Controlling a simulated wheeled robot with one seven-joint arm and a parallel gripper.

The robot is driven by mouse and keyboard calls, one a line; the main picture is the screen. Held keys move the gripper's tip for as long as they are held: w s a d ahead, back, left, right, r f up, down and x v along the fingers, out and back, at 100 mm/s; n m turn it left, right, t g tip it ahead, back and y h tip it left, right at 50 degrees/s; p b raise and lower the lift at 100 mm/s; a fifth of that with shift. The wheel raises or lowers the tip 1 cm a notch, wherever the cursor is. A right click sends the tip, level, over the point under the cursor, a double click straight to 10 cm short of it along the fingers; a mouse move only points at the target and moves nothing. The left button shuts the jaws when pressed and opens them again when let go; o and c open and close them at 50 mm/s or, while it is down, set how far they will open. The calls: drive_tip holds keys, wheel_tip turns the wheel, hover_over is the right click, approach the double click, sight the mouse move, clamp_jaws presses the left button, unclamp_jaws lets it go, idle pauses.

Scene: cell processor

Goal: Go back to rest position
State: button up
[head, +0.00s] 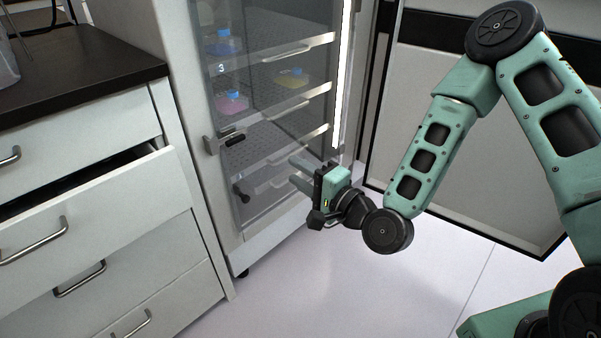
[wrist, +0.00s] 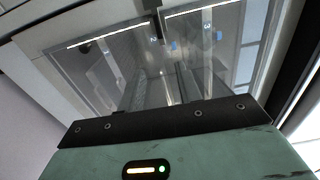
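My gripper (head: 296,172) is in front of the lower part of the glass-fronted cabinet (head: 228,250) in the head view. Its two fingers point left toward the glass and stand apart, with nothing seen between them. My teal arm reaches down to it from the right.
Flasks with blue caps stand on the cabinet shelves: blue (head: 223,46), yellow (head: 292,78) and pink (head: 231,102). A white drawer unit (head: 90,225) with a dark top and one drawer pulled out stands at left. A light panel (head: 440,150) stands behind my arm. Floor (head: 300,290) below is clear.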

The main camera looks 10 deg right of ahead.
idle(0.4)
drive_tip(key=s+a+f+n+g+h, duration=0.25)
drive_tip(key=s+a+n+g, duration=0.25)
drive_tip(key=s+n+g, duration=0.5)
drive_tip(key=s+d+r+n+g+h, duration=0.3)
drive_tip(key=s+d+r+n, duration=0.2)
drive_tip(key=s, duration=0.3)
drive_tip(key=s+d+r+n+g+h, duration=0.2)
drive_tip(key=s+d+r+n+h, duration=0.25)
drive_tip(key=s, duration=0.25)
wheel_tip(320, 180, up, 24)
drive_tip(key=p, duration=2.4)
drive_tip(key=shift+y, duration=0.3)
drive_tip(key=shift+s+a+r, duration=0.1)
drive_tip(key=shift+s+a, duration=0.05)
drive_tip(key=shift+a, duration=0.1)
